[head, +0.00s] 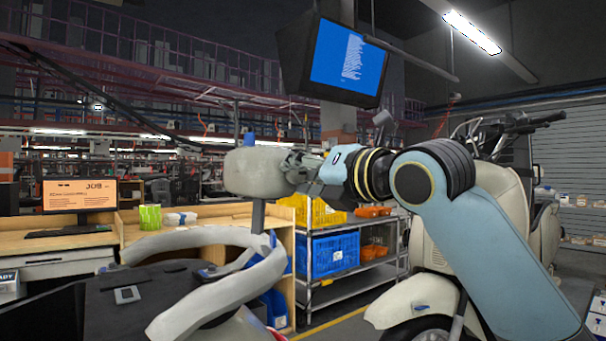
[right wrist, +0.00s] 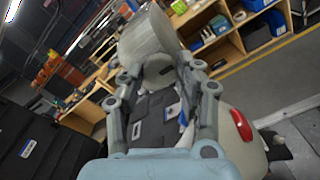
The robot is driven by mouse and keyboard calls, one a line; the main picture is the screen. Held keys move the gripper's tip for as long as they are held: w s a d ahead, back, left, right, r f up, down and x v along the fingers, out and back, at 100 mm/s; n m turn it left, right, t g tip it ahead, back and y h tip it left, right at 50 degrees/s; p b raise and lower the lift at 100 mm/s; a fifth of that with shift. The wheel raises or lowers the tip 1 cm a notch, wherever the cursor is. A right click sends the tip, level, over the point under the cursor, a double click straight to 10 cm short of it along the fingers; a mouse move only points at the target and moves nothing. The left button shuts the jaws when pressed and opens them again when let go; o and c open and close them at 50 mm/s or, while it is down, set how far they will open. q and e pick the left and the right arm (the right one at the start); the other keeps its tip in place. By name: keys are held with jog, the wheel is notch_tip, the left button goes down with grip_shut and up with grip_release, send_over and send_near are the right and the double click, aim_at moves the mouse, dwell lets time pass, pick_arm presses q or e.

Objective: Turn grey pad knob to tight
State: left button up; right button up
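The grey pad (head: 252,172) is a rounded block on a dark upright post, left of centre in the head view. My left gripper is out of view.
Pale curved rails (head: 230,285) and a black seat (head: 130,300) lie below the pad. A cream scooter (head: 412,300) stands at the right, behind my right arm. A rack with a blue crate (head: 329,254) and a wooden bench (head: 190,228) stand behind.

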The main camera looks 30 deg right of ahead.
jog(key=c, duration=0.3)
jog(key=shift+c, duration=0.2)
